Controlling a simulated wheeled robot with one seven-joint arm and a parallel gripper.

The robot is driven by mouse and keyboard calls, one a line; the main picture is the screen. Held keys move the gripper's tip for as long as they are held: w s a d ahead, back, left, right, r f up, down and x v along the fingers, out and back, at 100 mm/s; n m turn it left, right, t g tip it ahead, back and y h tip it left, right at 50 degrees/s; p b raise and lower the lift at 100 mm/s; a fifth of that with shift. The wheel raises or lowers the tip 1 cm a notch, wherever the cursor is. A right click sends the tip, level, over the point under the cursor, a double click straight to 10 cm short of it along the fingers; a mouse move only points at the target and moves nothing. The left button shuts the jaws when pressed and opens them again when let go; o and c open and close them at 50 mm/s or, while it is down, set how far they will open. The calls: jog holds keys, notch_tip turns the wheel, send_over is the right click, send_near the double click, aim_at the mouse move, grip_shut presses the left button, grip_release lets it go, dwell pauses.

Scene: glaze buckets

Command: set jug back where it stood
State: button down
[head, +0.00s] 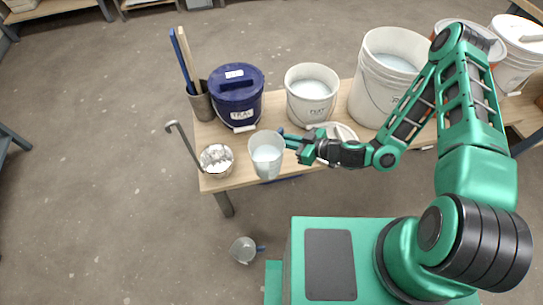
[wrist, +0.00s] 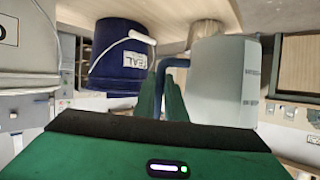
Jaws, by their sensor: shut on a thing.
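A pale translucent jug (head: 267,158) with a blue handle is held in the air at the bench's front edge, its mouth facing up. My gripper (head: 291,142) is shut on its handle, to the right of its body. In the wrist view the green fingers (wrist: 160,98) close on the blue handle (wrist: 172,64), beside the jug's wall (wrist: 222,85). Whether the jug holds liquid I cannot tell. A similar greyish jug (head: 243,250) with a blue handle is on the floor below the bench.
On the wooden bench (head: 272,107) stand a navy lidded bucket (head: 236,98), a white bucket (head: 310,100) of pale glaze, and a taller white bucket (head: 378,95). A metal bowl (head: 216,160) with a ladle and a pot (head: 201,106) of sticks are at the left end.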

jog(key=shift+s+a, duration=0.1)
jog(key=shift+a, duration=0.4)
jog(key=shift+w+d+f, duration=0.25)
jog(key=shift+w+f, duration=1.55)
jog(key=shift+w, duration=0.1)
jog(key=shift+w+d+f, duration=0.3)
jog(key=shift+w+f, duration=1.55)
jog(key=shift+w+d+f, duration=0.25)
jog(key=shift+w+f, duration=1.55)
jog(key=shift+w, duration=0.1)
jog(key=shift+f, duration=0.1)
jog(key=c, duration=1.8)
grip_release()
jog(key=v, duration=1.2)
jog(key=shift+d, duration=0.1)
